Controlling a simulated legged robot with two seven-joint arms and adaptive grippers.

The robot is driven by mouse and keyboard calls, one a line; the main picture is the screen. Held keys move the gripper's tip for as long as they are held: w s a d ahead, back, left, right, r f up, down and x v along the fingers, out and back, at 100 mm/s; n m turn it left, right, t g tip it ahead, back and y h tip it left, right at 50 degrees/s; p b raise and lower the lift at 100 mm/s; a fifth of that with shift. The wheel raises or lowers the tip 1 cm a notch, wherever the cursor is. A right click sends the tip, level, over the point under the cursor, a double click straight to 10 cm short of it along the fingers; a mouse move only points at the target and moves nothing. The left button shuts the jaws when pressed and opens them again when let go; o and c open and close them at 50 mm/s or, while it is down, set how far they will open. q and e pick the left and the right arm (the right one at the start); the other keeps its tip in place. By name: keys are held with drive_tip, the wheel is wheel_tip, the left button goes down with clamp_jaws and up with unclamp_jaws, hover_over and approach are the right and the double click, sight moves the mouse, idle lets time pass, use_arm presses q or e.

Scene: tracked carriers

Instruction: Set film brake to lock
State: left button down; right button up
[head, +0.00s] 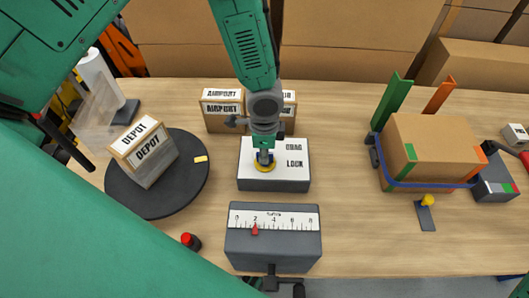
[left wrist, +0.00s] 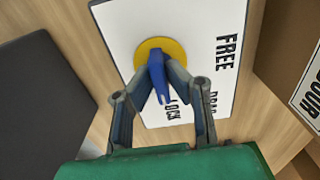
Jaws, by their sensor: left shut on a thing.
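The film brake is a grey box with a white top plate (head: 257,179) in the middle of the table, marked DRAG and LOCK in the head view. The left wrist view also shows FREE on the plate (left wrist: 200,25). A yellow disc (left wrist: 146,48) on the plate carries a blue lever (left wrist: 157,72). My left gripper (head: 264,154) points down over the disc and is shut on the blue lever, with a finger on each side. The lever's narrow end points toward the LOCK word, which a finger partly covers; exact alignment cannot be told. My right gripper is not in view.
A grey gauge box (head: 273,245) with a red pointer stands in front of the brake. A dark turntable (head: 186,193) with a DEPOT box (head: 144,150) is at left. AIRPORT boxes (head: 222,107) stand behind. A strapped carton (head: 433,144) is at right.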

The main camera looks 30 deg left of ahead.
use_arm(q)
drive_tip(key=shift+w+d+r, duration=0.1)
drive_tip(key=shift+w, duration=0.15)
drive_tip(key=c, duration=1.6)
unclamp_jaws()
wheel_tip(320, 180, up, 12)
drive_tip(key=shift+w, duration=0.1)
drive_tip(key=shift+f, duration=0.2)
